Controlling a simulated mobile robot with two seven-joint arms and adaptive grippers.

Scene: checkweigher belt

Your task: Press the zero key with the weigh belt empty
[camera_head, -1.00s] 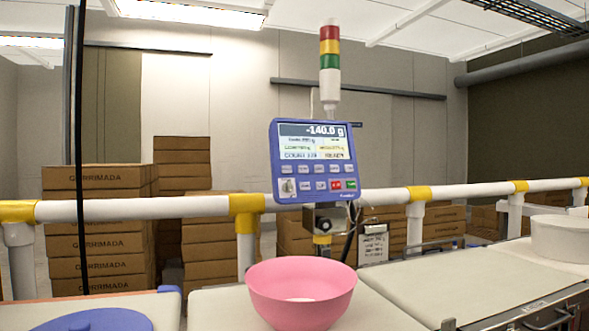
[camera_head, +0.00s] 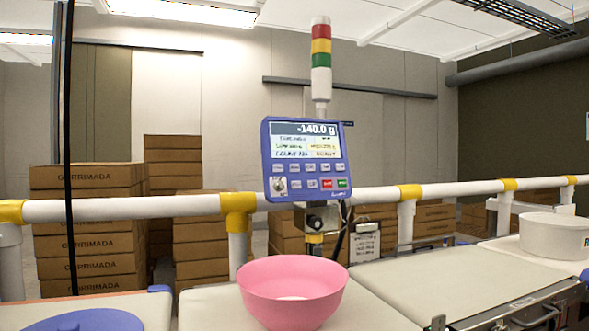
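The blue indicator panel (camera_head: 304,160) stands on a post behind the belt. Its screen (camera_head: 305,140) reads -140.0 g. Below the screen are two rows of small keys (camera_head: 310,176), including a red and a green one; their labels are too small to read. The pale weigh belt (camera_head: 209,307) shows beside the bowl. Neither of my grippers is in view.
A white and yellow guard rail (camera_head: 150,207) runs across behind the belts. A white tub (camera_head: 554,236) stands on the right. A blue round object (camera_head: 90,320) lies at the lower left. Stacked cartons (camera_head: 88,230) stand behind the rail. A signal tower (camera_head: 321,60) rises above the panel.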

